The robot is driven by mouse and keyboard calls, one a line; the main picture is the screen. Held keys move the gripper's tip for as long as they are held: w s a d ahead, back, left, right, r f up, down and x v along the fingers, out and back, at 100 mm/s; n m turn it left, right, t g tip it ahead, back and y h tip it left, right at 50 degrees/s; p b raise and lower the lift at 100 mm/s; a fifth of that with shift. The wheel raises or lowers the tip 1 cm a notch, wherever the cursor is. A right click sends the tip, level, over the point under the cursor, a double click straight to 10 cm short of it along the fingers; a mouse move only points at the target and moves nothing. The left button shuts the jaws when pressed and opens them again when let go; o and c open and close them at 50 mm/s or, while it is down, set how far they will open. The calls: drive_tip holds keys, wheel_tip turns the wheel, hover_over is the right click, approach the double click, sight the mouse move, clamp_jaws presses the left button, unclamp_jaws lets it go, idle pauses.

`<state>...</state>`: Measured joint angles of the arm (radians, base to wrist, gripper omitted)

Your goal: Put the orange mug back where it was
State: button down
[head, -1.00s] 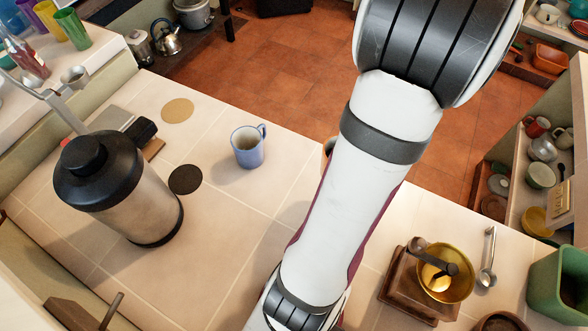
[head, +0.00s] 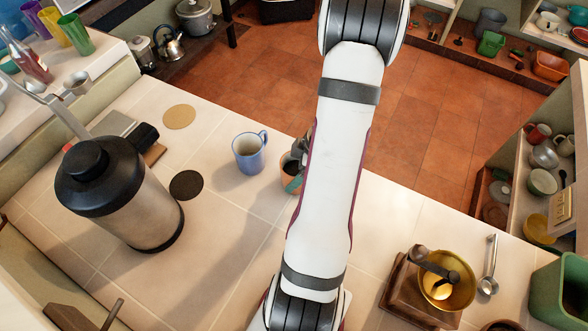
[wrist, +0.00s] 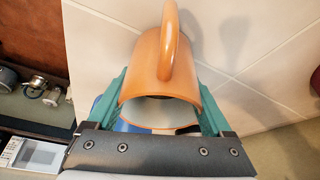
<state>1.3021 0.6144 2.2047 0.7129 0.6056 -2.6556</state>
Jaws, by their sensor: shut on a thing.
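The orange mug (wrist: 152,62) fills the middle of the wrist view, its handle towards the top of the picture and its open rim towards my gripper (wrist: 163,100). The green fingers are shut on it from both sides. In the head view the mug (head: 289,172) shows partly beside my arm, which hides the rest. My gripper (head: 298,150) is mostly hidden there too. I cannot tell whether the mug touches the counter.
A blue mug (head: 248,153) stands just left of the orange one on the tiled counter (head: 225,225). A black disc (head: 186,185) and a tan disc (head: 179,117) lie further left, near a steel canister (head: 145,215). A coffee grinder (head: 405,290) stands right of my arm.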

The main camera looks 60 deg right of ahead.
unclamp_jaws()
drive_tip(key=shift+f, duration=0.15)
drive_tip(key=v, duration=1.2)
drive_tip(key=shift+r, duration=0.2)
drive_tip(key=w+a+r+m+g, duration=0.1)
drive_tip(key=w+a+r, duration=0.15)
drive_tip(key=a, duration=0.25)
drive_tip(key=w+a+r+m+y, duration=0.1)
drive_tip(key=w+a, duration=0.2)
drive_tip(key=a, duration=0.1)
drive_tip(key=w+a+r+m+g, duration=0.1)
drive_tip(key=w+a+r, duration=0.15)
drive_tip(key=a, duration=0.25)
drive_tip(key=s+a+r+m+g, duration=0.1)
drive_tip(key=s+a+m, duration=0.2)
drive_tip(key=a, duration=0.6)
drive_tip(key=s+a+r+m+g, duration=0.1)
drive_tip(key=s+a+m, duration=0.3)
drive_tip(key=a, duration=0.5)
drive_tip(key=shift+s+a+h, duration=0.15)
drive_tip(key=shift+a+h, duration=0.05)
drive_tip(key=shift+h, duration=0.2)
drive_tip(key=shift+r, duration=0.1)
